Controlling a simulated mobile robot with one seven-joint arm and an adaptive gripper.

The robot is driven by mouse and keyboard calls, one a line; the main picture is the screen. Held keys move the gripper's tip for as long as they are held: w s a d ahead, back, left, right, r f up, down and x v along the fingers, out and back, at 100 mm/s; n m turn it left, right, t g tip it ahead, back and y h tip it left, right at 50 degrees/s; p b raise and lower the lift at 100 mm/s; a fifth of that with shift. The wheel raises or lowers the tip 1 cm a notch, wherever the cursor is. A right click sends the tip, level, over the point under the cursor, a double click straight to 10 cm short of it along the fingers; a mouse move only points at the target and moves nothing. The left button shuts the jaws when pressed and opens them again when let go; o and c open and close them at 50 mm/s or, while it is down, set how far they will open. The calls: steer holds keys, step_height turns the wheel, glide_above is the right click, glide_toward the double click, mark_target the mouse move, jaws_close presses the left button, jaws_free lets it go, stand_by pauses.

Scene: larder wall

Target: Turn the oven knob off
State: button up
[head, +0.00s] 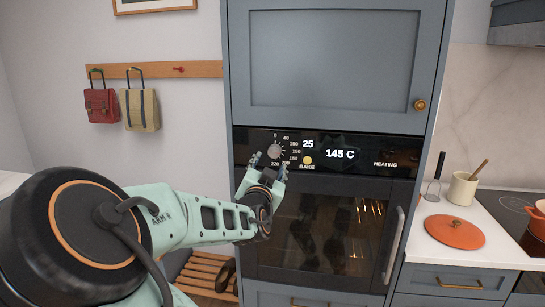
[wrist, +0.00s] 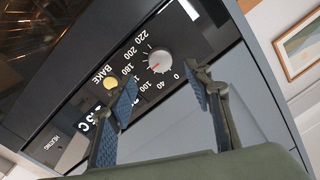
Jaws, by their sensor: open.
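The oven knob (head: 275,151) is a round silver dial on the black control panel, ringed by numbers from 0 to 220. In the wrist view the knob (wrist: 160,61) shows a red mark pointing toward the lower left, away from the 0. The oven display (head: 340,154) reads 145 C, with "25" and "HEATING" beside it, and the yellow BAKE light (head: 307,160) glows. My gripper (head: 269,164) is open just in front of and below the knob. In the wrist view its blue-padded fingers (wrist: 166,95) are spread and empty, with the knob ahead of the gap.
The oven door (head: 330,230) with its vertical handle (head: 394,245) lies below the panel. A grey cabinet (head: 335,60) is above. Two bags hang on the left wall.

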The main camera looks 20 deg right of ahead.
mark_target(274, 154)
steer(key=p+x, duration=0.1)
steer(key=x, duration=0.7)
steer(key=shift+d, duration=0.1)
steer(key=c, duration=1.2)
steer(key=shift+o, duration=0.2)
